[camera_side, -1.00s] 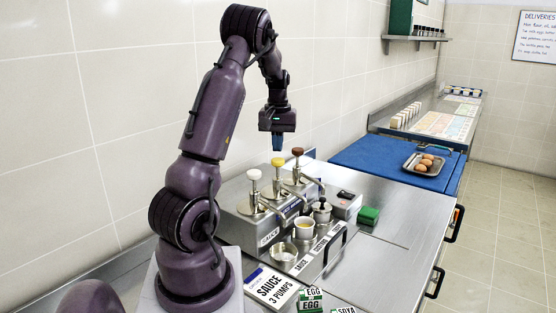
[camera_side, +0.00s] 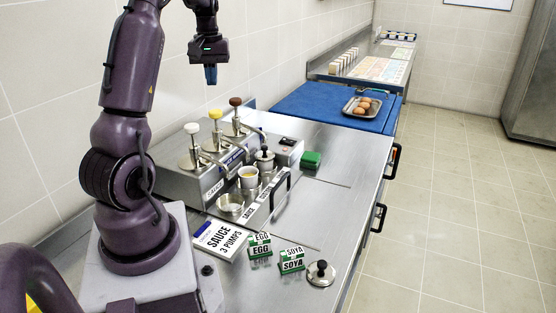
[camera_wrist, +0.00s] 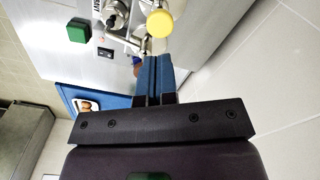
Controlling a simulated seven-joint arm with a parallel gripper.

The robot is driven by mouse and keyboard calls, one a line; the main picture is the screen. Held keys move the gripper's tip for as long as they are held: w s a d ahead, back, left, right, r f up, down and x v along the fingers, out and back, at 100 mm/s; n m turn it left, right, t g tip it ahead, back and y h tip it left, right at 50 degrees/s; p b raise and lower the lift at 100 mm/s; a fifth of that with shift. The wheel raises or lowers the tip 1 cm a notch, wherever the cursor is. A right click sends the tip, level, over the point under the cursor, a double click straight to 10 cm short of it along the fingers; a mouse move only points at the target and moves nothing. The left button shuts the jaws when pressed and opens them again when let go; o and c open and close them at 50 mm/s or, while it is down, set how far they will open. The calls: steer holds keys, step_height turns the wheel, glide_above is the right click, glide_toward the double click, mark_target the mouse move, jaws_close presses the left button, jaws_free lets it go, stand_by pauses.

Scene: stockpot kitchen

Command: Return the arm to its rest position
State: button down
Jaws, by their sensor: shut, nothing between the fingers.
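My gripper (camera_side: 211,75) hangs in the air, pointing down, above the far end of the sauce pump station in the side view. Its blue fingers are together with nothing between them; they also show in the wrist view (camera_wrist: 154,78). The steel sauce station (camera_side: 190,187) carries a white-topped pump (camera_side: 192,128), a yellow-topped pump (camera_side: 216,114) and a brown-topped pump (camera_side: 236,101). The yellow pump top also shows in the wrist view (camera_wrist: 160,23), just beyond the fingertips. My gripper appears clear of all of them.
A sauce sign (camera_side: 220,239), egg box (camera_side: 260,247), soya box (camera_side: 292,261) and round lid (camera_side: 321,275) are nearer. An egg tray (camera_side: 360,108) rests on the blue mat (camera_side: 300,98).

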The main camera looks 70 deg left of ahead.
steer(key=shift+a, duration=0.1)
steer(key=w+d+r+m+t, duration=0.1)
steer(key=w+d+m, duration=0.15)
steer(key=d, duration=0.75)
steer(key=w+d+r+m+t, duration=0.15)
steer(key=d+m, duration=0.25)
steer(key=d, duration=0.6)
steer(key=s+d+r+m+t, duration=0.1)
steer(key=d+m, duration=0.3)
steer(key=d, duration=0.5)
steer(key=s+d+r+m+t, duration=0.1)
steer(key=d+m, duration=0.3)
steer(key=d, duration=0.6)
steer(key=shift+s+r+t, duration=0.25)
steer(key=shift+s+t, duration=0.3)
steer(key=shift+s, duration=0.2)
steer(key=c, duration=1.8)
jaws_free()
steer(key=shift+m, duration=0.25)
steer(key=shift+c, duration=0.2)
